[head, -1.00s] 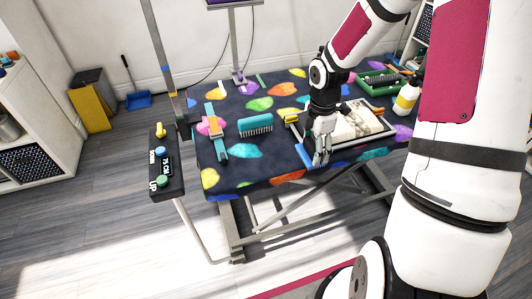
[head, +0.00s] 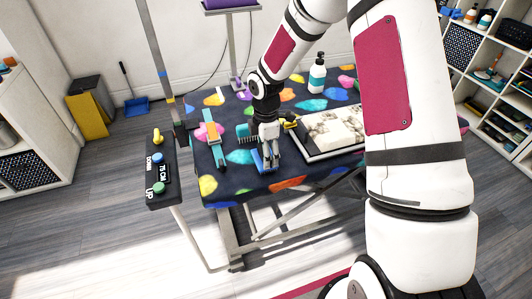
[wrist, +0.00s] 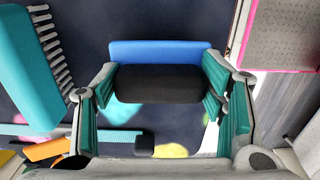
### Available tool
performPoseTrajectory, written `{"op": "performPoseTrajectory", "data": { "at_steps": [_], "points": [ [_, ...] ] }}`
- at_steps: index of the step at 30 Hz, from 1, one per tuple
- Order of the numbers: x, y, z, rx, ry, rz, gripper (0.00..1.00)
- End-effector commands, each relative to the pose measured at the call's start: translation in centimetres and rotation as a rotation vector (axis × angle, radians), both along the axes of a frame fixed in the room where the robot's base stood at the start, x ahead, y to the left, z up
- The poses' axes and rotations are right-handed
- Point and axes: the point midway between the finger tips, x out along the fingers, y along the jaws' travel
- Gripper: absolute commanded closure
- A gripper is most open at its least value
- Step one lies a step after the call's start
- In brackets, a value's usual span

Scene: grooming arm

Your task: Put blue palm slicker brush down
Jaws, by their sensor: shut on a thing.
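The blue palm slicker brush (head: 258,161) is in my gripper (head: 267,160), over the near left part of the dark, paw-print grooming table (head: 232,183). In the wrist view the brush (wrist: 160,51) shows a blue long side and a black body, lying crosswise between the two fingers. My gripper (wrist: 160,95) is shut on it. The head view does not settle whether the brush touches the tabletop. Its underside is hidden.
A teal comb (head: 244,132) lies just left of my gripper, partly hidden. An orange-and-teal tool (head: 213,140) lies further left. A framed tray (head: 302,155) with a mottled pad is to the right. A white bottle (head: 317,78) stands behind.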

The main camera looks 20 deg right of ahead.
Motion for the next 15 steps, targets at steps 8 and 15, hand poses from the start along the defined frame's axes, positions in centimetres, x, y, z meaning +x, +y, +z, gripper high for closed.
{"op": "performPoseTrajectory", "data": {
  "at_steps": [8,15],
  "points": [
    [0.01,-0.07,-0.67,-0.001,-0.001,0.0,0.58],
    [-0.02,-0.07,-0.98,-0.001,0.0,0.001,0.17]
  ]
}}
